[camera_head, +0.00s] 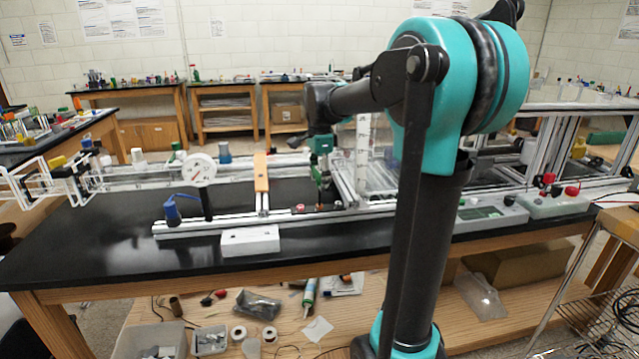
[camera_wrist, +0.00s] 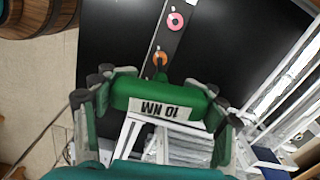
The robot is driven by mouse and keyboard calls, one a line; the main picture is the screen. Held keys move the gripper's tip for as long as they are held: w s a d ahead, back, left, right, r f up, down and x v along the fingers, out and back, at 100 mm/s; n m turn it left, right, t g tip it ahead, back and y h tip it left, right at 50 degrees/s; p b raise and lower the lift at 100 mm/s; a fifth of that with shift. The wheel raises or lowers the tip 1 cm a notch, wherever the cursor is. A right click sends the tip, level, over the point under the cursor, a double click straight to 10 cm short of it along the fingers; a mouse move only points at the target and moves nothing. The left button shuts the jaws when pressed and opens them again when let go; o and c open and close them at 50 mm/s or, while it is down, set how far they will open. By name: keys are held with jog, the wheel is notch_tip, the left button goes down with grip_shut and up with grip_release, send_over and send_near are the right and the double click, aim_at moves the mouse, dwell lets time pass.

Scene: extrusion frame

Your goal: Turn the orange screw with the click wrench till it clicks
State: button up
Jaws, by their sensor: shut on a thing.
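The click wrench (camera_wrist: 165,103) has a green body with a white label reading "10 NM" in the wrist view. My gripper (camera_wrist: 160,92) is shut on it, with fingers on both sides. In the head view the green wrench (camera_head: 317,174) hangs upright below my gripper (camera_head: 321,146). The orange screw (camera_wrist: 160,58) sits on a dark strip, right at the wrench's far end. The wrench tip overlaps it in the wrist view; I cannot tell whether it is seated. In the head view the screw is small and hard to make out beside the wrench's lower end.
A pink ring-like piece (camera_wrist: 176,20) lies farther along the dark strip (camera_wrist: 167,38). An aluminium frame with clear panels (camera_head: 375,160) stands close right of the wrench. A dial gauge (camera_head: 202,170), a blue-handled part (camera_head: 173,210) and a white block (camera_head: 250,240) are left on the black table (camera_head: 110,240).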

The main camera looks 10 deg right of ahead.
jog(key=shift+m, duration=0.8)
jog(key=shift+m, duration=0.8)
jog(key=shift+m, duration=0.6)
jog(key=shift+n, duration=1)
jog(key=shift+r, duration=1.5)
